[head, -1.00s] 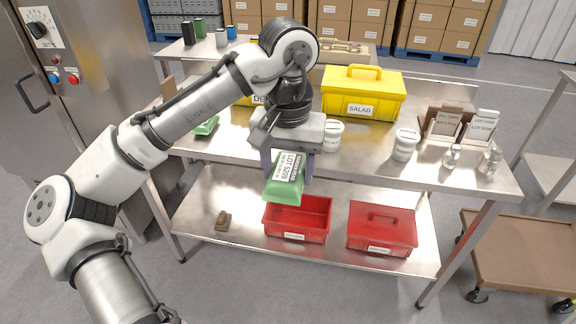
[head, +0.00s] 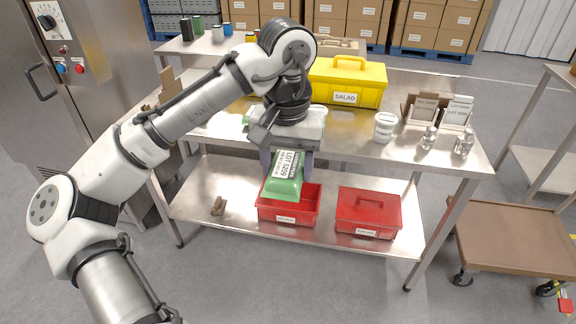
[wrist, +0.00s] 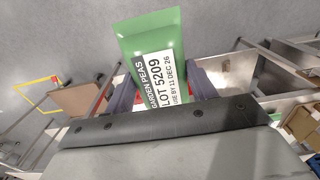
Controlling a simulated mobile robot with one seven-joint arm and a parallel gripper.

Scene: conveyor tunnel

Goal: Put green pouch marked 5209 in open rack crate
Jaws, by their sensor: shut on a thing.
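The green pouch (head: 283,188) has a white label reading LOT 5209; in the wrist view the pouch (wrist: 150,38) also reads GARDEN PEAS. My gripper (head: 286,163) is shut on its upper part and the pouch hangs tilted below the jaws. In the head view it overlaps the left part of an open red crate (head: 304,212) on the lower shelf; I cannot tell its exact height above the crate. The crate's visible inside looks empty. A lidded red crate (head: 368,212) stands to its right.
The steel table top (head: 350,146) lies above the shelf (head: 195,190). On it are a yellow SALAD box (head: 347,84), a white tub (head: 385,127) and card holders (head: 437,110). A small brown object (head: 218,206) lies left on the shelf. A brown cart (head: 510,235) stands at right.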

